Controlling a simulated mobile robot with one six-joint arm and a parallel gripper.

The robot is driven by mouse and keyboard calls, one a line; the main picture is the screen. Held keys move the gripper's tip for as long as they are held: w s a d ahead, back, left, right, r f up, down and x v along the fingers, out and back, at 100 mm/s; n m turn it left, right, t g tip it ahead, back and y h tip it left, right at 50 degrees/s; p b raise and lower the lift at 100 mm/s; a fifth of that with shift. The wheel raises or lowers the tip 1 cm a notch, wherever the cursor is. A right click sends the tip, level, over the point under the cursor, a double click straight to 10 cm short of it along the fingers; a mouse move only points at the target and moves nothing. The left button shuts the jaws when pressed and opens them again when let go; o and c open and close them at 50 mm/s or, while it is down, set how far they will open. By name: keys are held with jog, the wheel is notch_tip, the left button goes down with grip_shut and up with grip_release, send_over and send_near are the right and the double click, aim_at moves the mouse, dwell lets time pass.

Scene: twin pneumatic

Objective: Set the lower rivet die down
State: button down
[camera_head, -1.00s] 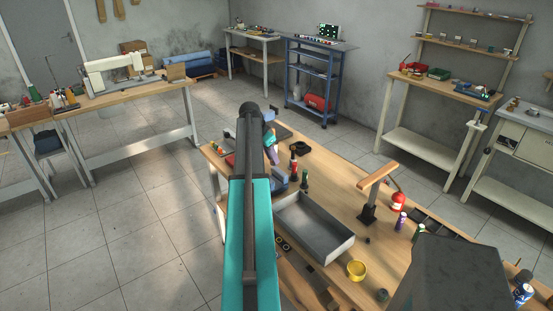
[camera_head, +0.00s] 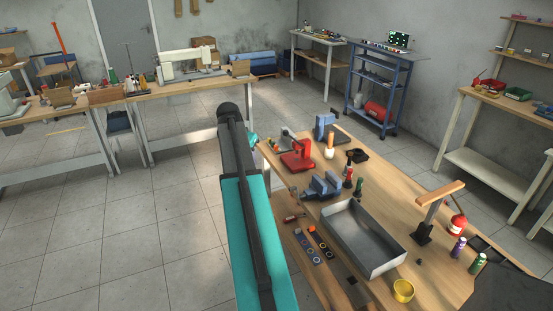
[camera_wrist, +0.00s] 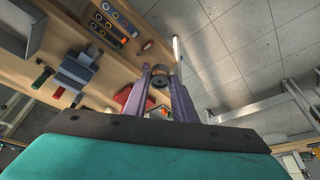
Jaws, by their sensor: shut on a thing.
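My gripper (camera_wrist: 161,84) has two purple fingers in the wrist view. They are shut on a small dark, ribbed round piece, which I take to be the lower rivet die (camera_wrist: 160,72), held at the fingertips. In the wrist view it shows against the workbench's edge, and I cannot tell its height. A red bench press (camera_head: 298,155) stands on the workbench (camera_head: 385,185); it partly shows behind the left finger in the wrist view (camera_wrist: 124,97). In the head view my own arm hides the gripper and the die.
A sewing-machine table (camera_head: 185,85) is behind at left. The floor left of the bench is clear.

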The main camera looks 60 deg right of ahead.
jog(key=w+a+r+n+t+b, duration=0.1)
jog(key=w+a+n, duration=0.1)
jog(key=w+a, duration=0.35)
jog(key=w+a+n+t, duration=0.1)
jog(key=w+a+n, duration=0.15)
jog(key=a, duration=0.65)
jog(key=w+a+r+n+y+b, duration=0.1)
jog(key=a+n, duration=0.3)
jog(key=a, duration=1)
jog(key=w+a+r+n+t+y+b, duration=0.1)
jog(key=w+a+n+y, duration=0.1)
jog(key=a, duration=1.2)
jog(key=w+a+r+n+t+y+b, duration=0.1)
jog(key=w+a+n, duration=0.2)
jog(key=a, duration=1.2)
jog(key=n, duration=0.3)
jog(key=shift+w+y, duration=0.2)
jog(key=shift+y, duration=0.1)
